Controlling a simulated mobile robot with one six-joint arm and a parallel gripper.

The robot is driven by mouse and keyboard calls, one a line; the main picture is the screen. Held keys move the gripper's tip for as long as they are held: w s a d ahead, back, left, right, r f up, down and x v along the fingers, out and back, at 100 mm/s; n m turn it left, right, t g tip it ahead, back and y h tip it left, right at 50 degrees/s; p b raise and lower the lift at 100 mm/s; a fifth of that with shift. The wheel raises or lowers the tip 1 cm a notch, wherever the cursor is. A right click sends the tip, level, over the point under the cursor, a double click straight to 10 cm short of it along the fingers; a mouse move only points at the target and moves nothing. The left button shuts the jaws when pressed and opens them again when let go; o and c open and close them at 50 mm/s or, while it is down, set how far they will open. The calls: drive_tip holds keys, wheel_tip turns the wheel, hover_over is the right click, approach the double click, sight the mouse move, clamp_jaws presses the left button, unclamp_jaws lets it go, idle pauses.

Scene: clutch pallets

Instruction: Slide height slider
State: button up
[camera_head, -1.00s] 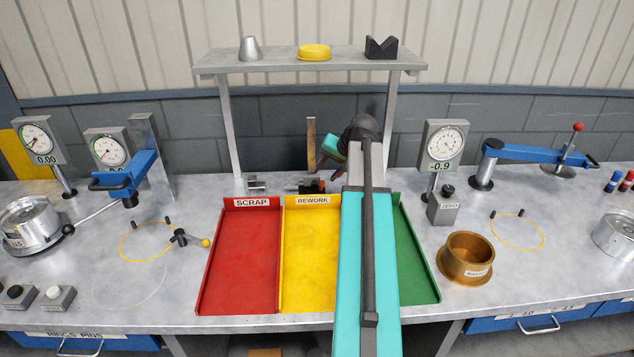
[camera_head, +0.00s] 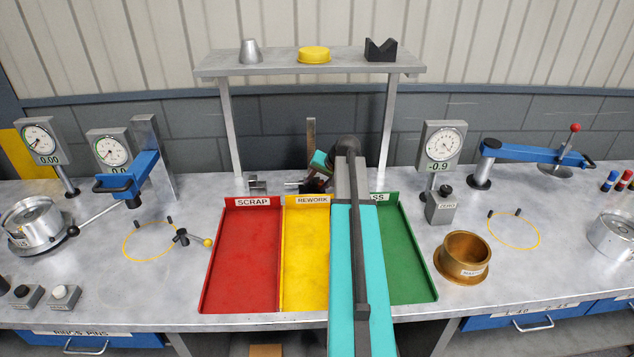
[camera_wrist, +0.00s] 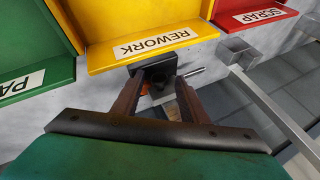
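A small dark block with a metal rod (camera_wrist: 157,76) sits behind the yellow tray, just past its REWORK label. It looks like the slider, but I cannot be sure of this. In the wrist view my gripper (camera_wrist: 159,88) is open, with its two brown fingers on either side of the view of this block. I cannot tell whether they touch it. In the head view my gripper (camera_head: 312,181) is low behind the REWORK tray, and its fingertips and the block are hard to tell apart. An upright brass scale (camera_head: 311,132) stands behind.
The red SCRAP tray (camera_head: 212,262), yellow REWORK tray (camera_head: 303,199) and green tray (camera_head: 407,250) lie in front, with my arm across them. A grey metal fixture (camera_head: 257,187) stands left of my gripper. A shelf (camera_head: 285,66) stands above, its posts on both sides.

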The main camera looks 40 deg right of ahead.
drive_tip(key=shift+c, duration=0.5)
clamp_jaws()
wheel_tip(320, 180, up, 11)
drive_tip(key=p, duration=0.1)
drive_tip(key=shift+f+p, duration=0.15)
drive_tip(key=shift+p, duration=0.2)
drive_tip(key=shift+o, duration=0.5)
unclamp_jaws()
drive_tip(key=b+v, duration=0.4)
drive_tip(key=v, duration=0.9)
drive_tip(key=shift+s+r, duration=0.2)
drive_tip(key=shift+r, duration=0.1)
